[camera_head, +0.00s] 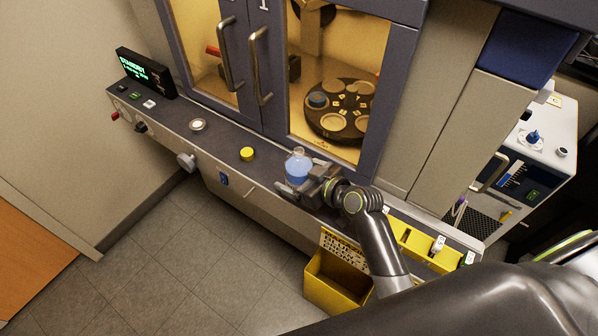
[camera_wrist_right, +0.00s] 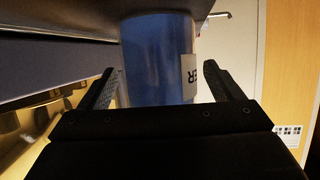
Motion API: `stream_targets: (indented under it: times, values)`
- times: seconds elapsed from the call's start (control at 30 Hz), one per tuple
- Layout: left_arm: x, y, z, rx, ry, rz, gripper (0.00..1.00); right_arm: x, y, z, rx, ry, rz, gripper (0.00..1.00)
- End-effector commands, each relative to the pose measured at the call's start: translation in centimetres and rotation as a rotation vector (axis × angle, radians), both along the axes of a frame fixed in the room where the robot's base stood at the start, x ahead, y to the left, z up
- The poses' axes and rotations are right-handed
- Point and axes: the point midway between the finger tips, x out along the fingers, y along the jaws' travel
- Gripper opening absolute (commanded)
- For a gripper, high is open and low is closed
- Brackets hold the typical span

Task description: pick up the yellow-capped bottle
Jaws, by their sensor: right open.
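A clear bottle with blue liquid (camera_head: 298,168) stands upright on the grey ledge in front of the cabinet. No yellow cap shows on its neck in the head view. A round yellow cap-like piece (camera_head: 247,154) sits apart on the ledge, left of the bottle. My right gripper (camera_head: 300,182) is at the bottle, open, with its fingers on either side of it. In the right wrist view the blue bottle (camera_wrist_right: 158,60) is between the two fingers, with a white label partly showing. The bottle's top is out of that view. My left gripper is not in view.
The cabinet doors with handles (camera_head: 228,55) rise just behind the ledge (camera_head: 215,150). A round silver-topped piece (camera_head: 198,125) and a display (camera_head: 146,72) are farther left. A yellow bin (camera_head: 335,283) hangs below the ledge. Yellow holders (camera_head: 425,247) lie to the right.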

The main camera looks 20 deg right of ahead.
Motion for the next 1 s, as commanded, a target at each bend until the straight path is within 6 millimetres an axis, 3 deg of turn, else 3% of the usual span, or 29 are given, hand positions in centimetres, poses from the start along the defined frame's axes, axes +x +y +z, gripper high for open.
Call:
stream_targets:
  times: [0.13, 0.67, 1.0]
  values:
    - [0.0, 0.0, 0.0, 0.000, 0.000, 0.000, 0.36, 0.0, 0.0, 0.0, 0.000, 0.000, 0.000, 0.85]
    - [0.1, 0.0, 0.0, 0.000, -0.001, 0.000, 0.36, 0.0, 0.0, 0.2, 0.001, -0.005, -0.001, 0.17]
    - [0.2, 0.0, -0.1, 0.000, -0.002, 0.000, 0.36, 0.1, 0.0, 1.1, 0.002, -0.007, 0.001, 0.17]
